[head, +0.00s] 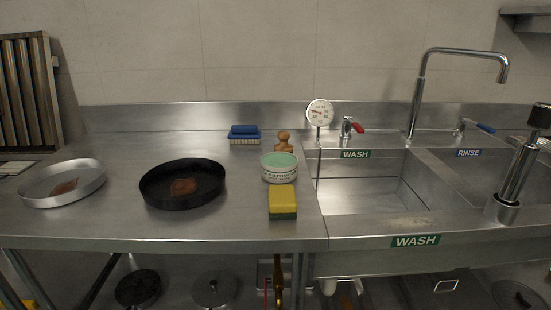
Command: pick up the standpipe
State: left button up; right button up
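What looks like the standpipe (517,171) is at the right of the head view. It is a shiny metal tube with a black top and a wider metal collar at its foot. It appears to stand at the front of the sink unit, by the rinse basin, and leans to the right in the picture. I cannot tell exactly what its foot rests on. Nothing is holding it. Neither of my grippers shows in this view.
The wash basin (368,186) is empty; a tall faucet (418,95) rises behind it. A dial thermometer (320,113) stands at its left edge. On the counter are a sponge (282,203), a green-topped tub (279,168), a black pan (160,198) and a silver pan (38,198).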

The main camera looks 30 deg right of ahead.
aim_at(539, 121)
jog(key=z, duration=3.6)
jog(key=i, duration=1.3)
jog(key=u, duration=1.7)
